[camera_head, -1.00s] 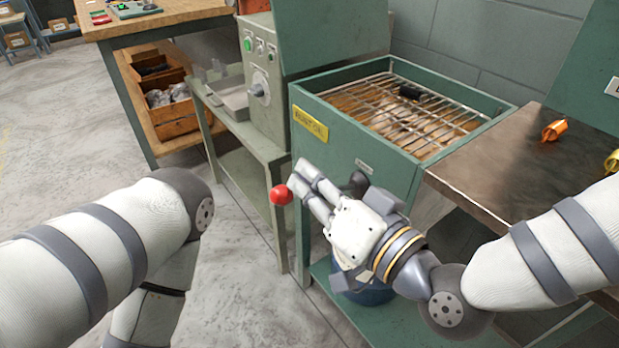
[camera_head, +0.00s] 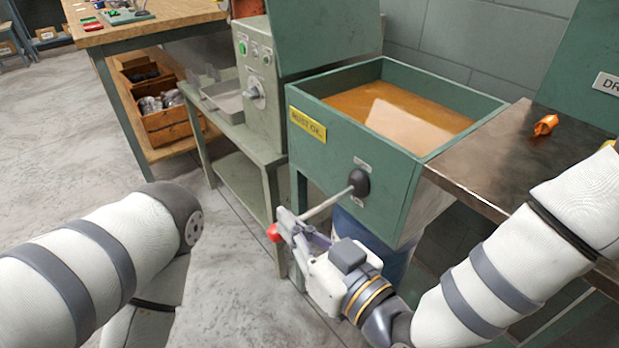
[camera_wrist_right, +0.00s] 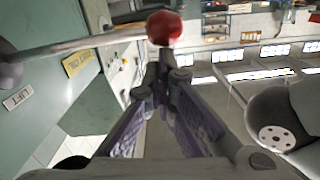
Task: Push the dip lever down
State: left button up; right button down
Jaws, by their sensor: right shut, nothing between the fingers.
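The dip lever is a thin metal rod (camera_head: 328,204) with a red ball knob (camera_head: 272,232), running from a dark pivot (camera_head: 357,183) on the front of the green quench oil tank (camera_head: 352,145). It slants down toward me, knob end lower than the pivot. My right gripper (camera_head: 287,222) is shut and empty, its fingertips at the knob end of the rod. In the right wrist view the knob (camera_wrist_right: 163,28) is just beyond the closed fingertips (camera_wrist_right: 162,72); I cannot tell whether they touch. My left gripper is out of view.
Orange-brown oil (camera_head: 400,108) fills the open tank. A dark-topped table (camera_head: 490,175) with an orange coil (camera_head: 545,125) adjoins on the right. A grey control box (camera_head: 255,85) stands on a bench at left. A blue drum (camera_head: 375,245) is below the tank.

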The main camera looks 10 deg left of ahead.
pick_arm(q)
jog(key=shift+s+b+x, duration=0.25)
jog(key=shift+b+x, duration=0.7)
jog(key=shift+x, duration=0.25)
pick_arm(e)
notch_tip(320, 180, down, 8)
jog(key=n, duration=0.1)
jog(key=shift+r+n, duration=0.15)
jog(key=shift+n, duration=0.25)
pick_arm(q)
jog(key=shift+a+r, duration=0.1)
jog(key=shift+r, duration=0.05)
pick_arm(e)
jog(key=shift+d, duration=0.1)
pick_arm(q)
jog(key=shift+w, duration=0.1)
